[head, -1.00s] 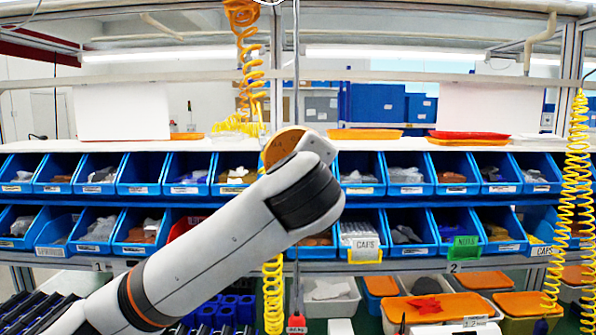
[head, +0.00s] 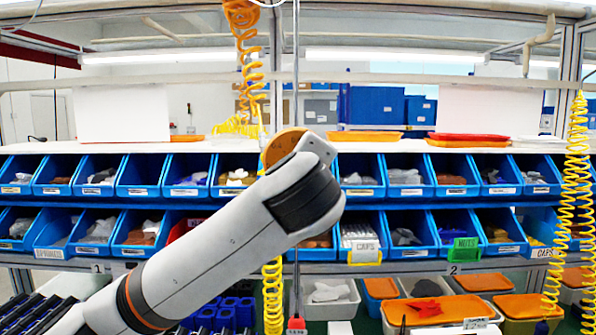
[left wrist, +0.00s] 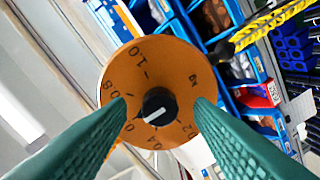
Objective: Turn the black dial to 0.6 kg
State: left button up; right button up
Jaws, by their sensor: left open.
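The black dial (left wrist: 157,104) sits at the centre of a round orange-brown scale disc (left wrist: 172,66), seen face-on in the left wrist view. A white pointer line on the dial slants to the lower left, roughly toward the 0.6 and 0.4 side; its exact reading is hard to tell. The scale carries black numbers up to 1.0 and "kg". My left gripper (left wrist: 160,102) is open, its two green fingers on either side of the dial and apart from it in the picture. In the head view part of the disc (head: 281,148) shows above my left wrist, which hides the dial and fingers.
Two rows of blue bins (head: 408,176) line the shelf behind. A coiled yellow hose (head: 272,295) hangs near my wrist, another (head: 577,150) at the right. Orange-lidded containers (head: 425,312) stand at the lower right. The space right of my wrist looks open.

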pick_arm(q)
jog(key=s+b, duration=0.4)
jog(key=s, duration=0.7)
jog(key=shift+s+d+r, duration=0.15)
jog(key=shift+s+r, duration=0.05)
jog(key=shift+s, duration=0.1)
